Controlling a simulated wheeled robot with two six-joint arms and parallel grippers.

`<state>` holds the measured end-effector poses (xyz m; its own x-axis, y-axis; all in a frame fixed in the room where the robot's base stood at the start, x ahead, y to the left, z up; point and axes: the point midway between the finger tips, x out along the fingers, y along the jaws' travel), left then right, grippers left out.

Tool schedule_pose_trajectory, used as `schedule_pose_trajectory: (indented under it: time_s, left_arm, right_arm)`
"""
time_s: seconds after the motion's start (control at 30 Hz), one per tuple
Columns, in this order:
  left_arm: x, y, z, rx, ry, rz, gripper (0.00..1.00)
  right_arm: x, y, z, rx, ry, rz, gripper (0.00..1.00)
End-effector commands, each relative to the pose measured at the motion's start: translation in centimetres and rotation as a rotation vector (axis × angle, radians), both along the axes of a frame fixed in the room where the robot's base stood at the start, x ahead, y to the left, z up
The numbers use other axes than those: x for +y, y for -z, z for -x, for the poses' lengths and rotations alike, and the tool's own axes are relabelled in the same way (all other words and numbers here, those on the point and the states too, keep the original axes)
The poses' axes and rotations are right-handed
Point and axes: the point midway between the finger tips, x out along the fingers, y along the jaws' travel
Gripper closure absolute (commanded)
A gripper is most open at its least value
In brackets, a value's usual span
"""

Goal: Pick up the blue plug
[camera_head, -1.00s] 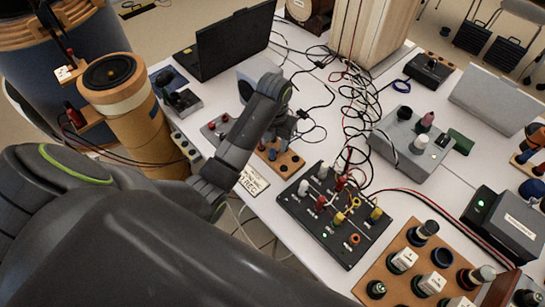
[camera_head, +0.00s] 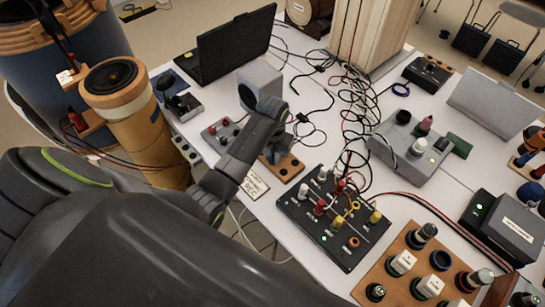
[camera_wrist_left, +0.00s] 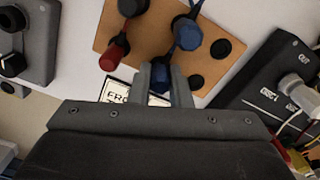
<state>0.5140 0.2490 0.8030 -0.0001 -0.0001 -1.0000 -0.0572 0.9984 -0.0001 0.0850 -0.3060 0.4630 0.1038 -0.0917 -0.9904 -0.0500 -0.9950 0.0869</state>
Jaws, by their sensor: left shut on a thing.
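A wooden board (camera_wrist_left: 112,18) in the left wrist view carries a red plug (camera_wrist_left: 115,50) and a blue plug (camera_wrist_left: 188,38), with dark round sockets at its right. Another dark blue plug body (camera_wrist_left: 187,92) shows at the fingers of my left gripper (camera_wrist_left: 164,84), which is shut on it at the board's near edge. The fingers hide part of this plug, so I cannot tell whether its tip is still in the board. In the head view the board (camera_head: 289,169) is partly behind my left wrist, and the left gripper (camera_head: 274,150) is mostly hidden. My right gripper is not seen.
A black panel (camera_head: 325,250) with coloured plugs stands right of the board. Tangled cables (camera_head: 352,125) run behind it. A grey box (camera_head: 420,148), a laptop (camera_head: 235,42) and a small label plate (camera_head: 254,184) are also on the white table.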

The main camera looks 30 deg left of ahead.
Motion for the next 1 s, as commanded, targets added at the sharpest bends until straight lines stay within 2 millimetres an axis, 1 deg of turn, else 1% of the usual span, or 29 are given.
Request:
schedule_pose_trajectory:
  time_s: [0.23,0.37,0.47,0.6,0.7,0.73,0.8,1.0]
  left_arm:
    - [0.0,-0.1,0.0,-0.001,0.0,0.0,1.0]
    - [0.0,-0.9,-0.1,-0.003,0.0,0.0,1.0]
    - [0.0,-2.4,-0.1,-0.005,0.001,0.0,1.0]
    - [0.0,-5.7,-0.2,-0.008,0.001,-0.001,1.0]
    - [0.0,-8.2,-0.1,-0.005,0.001,0.0,1.0]
    - [0.0,-8.7,0.0,-0.001,0.001,0.0,1.0]
    - [0.0,-9.2,0.0,0.001,0.0,0.0,1.0]
    - [0.0,-10.1,0.0,0.001,0.0,0.0,1.0]
  right_arm:
    - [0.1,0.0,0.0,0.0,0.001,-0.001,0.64]
    - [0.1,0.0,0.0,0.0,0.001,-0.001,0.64]
    - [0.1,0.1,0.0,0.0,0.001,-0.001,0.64]
    - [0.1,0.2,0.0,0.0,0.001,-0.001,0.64]
    - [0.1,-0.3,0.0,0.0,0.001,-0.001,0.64]
    - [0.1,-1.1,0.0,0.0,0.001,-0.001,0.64]
    - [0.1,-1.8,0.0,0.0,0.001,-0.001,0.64]
    - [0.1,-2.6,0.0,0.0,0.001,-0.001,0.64]
